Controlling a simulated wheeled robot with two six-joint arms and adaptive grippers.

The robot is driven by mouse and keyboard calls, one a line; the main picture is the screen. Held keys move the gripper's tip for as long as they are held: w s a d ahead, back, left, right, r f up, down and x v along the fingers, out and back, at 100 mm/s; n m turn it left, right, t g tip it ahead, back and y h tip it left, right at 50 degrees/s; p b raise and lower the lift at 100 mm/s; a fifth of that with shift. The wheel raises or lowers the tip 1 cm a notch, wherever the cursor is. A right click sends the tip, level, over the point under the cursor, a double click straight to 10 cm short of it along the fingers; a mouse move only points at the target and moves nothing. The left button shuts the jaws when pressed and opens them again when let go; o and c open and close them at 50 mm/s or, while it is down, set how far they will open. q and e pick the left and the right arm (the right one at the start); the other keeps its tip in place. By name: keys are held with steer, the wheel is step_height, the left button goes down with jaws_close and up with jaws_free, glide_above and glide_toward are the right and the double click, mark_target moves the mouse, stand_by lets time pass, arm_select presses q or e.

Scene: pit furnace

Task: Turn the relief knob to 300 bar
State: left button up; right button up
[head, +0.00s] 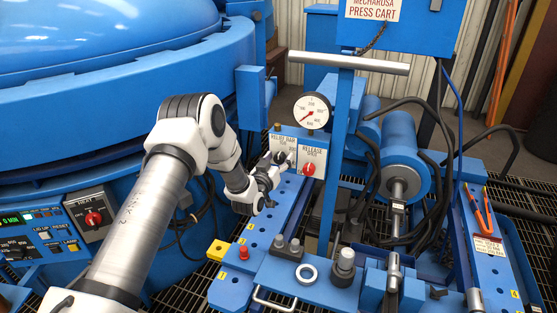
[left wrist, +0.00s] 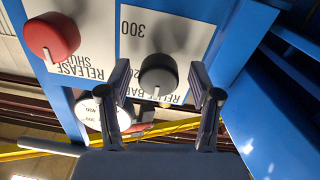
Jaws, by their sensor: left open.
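My left gripper (left wrist: 160,84) is open, with one finger on each side of the knob; gaps show between fingers and knob. In the head view my left gripper (head: 281,161) is at the relief plate (head: 283,142) and partly hides the knob. My right gripper is not in view.
The red release knob (head: 309,170) is close to the right of the relief knob in the head view. A round gauge (head: 312,111) stands above the panel. A blue post (head: 338,150) and hoses rise to the right. The furnace (head: 110,90) fills the left.

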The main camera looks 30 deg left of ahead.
arm_select(q)
steer(key=shift+w, duration=0.1)
steer(key=c, duration=1.1)
steer(key=shift+c, duration=0.2)
steer(key=shift+m, duration=0.5)
steer(key=m+p, duration=0.2)
steer(key=m, duration=0.3)
steer(key=shift+d+r+m+p, duration=0.1)
steer(key=shift+m+p, duration=0.2)
steer(key=m+p, duration=0.2)
steer(key=m, duration=0.4)
steer(key=shift+y+p, duration=0.3)
steer(key=shift+p, duration=0.05)
steer(key=m+p, duration=0.2)
steer(key=m, duration=0.4)
steer(key=shift+d+g+p, duration=0.1)
steer(key=shift+g+p, duration=0.2)
steer(key=m, duration=0.1)
steer(key=m+p, duration=0.1)
steer(key=m, duration=0.2)
steer(key=shift+f+m+p, duration=0.25)
steer(key=shift+m+p, duration=0.05)
steer(key=shift+m, duration=0.1)
steer(key=shift+y, duration=0.3)
